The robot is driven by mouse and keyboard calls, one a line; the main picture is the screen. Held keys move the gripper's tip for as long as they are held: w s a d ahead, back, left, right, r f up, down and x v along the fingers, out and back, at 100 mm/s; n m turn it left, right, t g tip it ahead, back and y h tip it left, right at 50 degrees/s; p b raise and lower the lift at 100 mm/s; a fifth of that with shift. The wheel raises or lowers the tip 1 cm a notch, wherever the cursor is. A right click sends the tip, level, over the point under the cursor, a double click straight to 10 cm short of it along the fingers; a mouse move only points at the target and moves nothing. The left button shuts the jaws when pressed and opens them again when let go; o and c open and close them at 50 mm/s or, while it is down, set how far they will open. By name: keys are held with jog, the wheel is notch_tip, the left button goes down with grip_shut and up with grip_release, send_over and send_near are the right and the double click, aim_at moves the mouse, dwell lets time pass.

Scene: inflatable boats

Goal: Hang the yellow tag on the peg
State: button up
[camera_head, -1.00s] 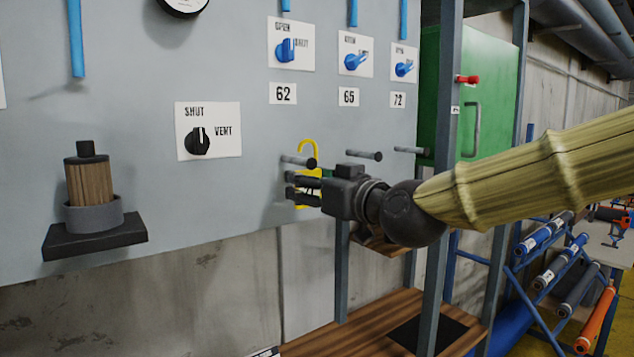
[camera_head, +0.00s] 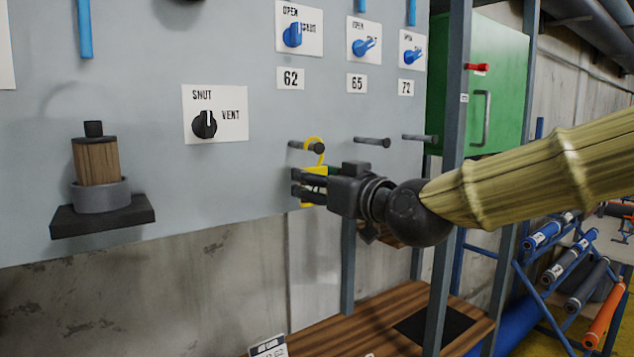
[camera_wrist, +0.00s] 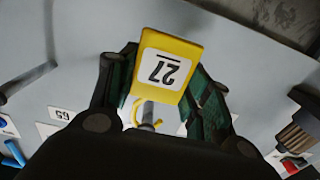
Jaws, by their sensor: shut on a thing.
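The yellow tag (camera_head: 316,171) has a curved hook on top and is held between the fingers of my gripper (camera_head: 297,184), just below the left peg (camera_head: 304,147) under label 62. In the head view the hook curves over the peg near its dark end; whether it bears on the peg I cannot tell. In the wrist view the tag (camera_wrist: 183,52) shows an upside-down 27 between both fingers. The peg (camera_wrist: 148,114) shows beyond it, with the yellow hook beside or around it. The fingers hide part of the tag in the head view.
Two more pegs, the middle one (camera_head: 372,142) and the right one (camera_head: 419,138), stick out of the grey panel (camera_head: 240,40). A post (camera_head: 455,120) stands right of the panel. A wooden shelf (camera_head: 350,325) lies below. A wood-bodied fixture (camera_head: 98,165) stands at left.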

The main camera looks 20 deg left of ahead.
jog(key=o, duration=1)
jog(key=shift+c, duration=0.2)
jog(key=shift+s, duration=0.1)
